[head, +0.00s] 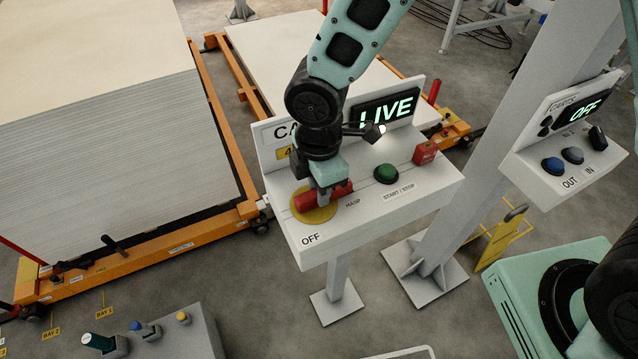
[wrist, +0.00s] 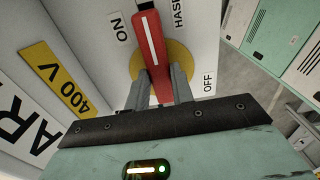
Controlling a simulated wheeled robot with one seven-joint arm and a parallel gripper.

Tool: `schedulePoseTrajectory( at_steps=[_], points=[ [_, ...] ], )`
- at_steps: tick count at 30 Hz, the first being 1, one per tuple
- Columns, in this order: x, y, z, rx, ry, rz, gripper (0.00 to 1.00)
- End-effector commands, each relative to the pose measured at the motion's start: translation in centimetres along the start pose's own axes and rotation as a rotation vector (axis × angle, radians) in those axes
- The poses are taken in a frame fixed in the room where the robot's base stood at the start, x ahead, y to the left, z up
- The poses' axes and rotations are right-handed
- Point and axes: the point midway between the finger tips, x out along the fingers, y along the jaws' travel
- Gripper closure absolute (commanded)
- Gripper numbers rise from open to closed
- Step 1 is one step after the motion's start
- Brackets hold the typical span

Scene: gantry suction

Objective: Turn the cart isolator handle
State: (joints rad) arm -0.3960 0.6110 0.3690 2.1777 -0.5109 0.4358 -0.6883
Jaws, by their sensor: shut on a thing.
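The cart isolator handle (wrist: 152,55) is a red bar with a white line on a round yellow plate (wrist: 184,62). In the wrist view its white line points up, between the ON mark at upper left and the HASP mark; OFF is at lower right. My gripper (wrist: 162,84) is shut on the handle, one finger on each side. In the head view my gripper (head: 322,192) comes down from above onto the red handle (head: 307,201) at the left of the isolator box (head: 375,230). The display (head: 388,108) behind reads LIVE. My gripper partly hides the handle.
A green START/STOP button (head: 386,173) and a red block (head: 425,152) sit right of the handle on the box. A second panel (head: 560,160) on a post reads OFF. A tall sheet stack (head: 95,110) on an orange cart stands left.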

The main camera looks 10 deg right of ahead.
Motion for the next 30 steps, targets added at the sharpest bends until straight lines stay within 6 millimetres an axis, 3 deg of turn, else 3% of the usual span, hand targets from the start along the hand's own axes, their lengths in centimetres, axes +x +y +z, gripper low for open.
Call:
schedulePoseTrajectory(
  at_steps=[9,10,12,23,30],
  points=[
    [-0.2,0.2,-0.1,-0.009,0.003,0.007,1.0],
    [-0.2,0.2,-0.1,-0.009,0.003,0.007,0.74],
    [-0.2,0.2,-0.1,-0.009,0.002,0.006,0.55],
    [-0.4,0.1,0.0,-0.006,0.001,0.003,0.55],
    [-4.2,0.2,0.0,-0.001,0.002,0.009,0.55]
  ],
)
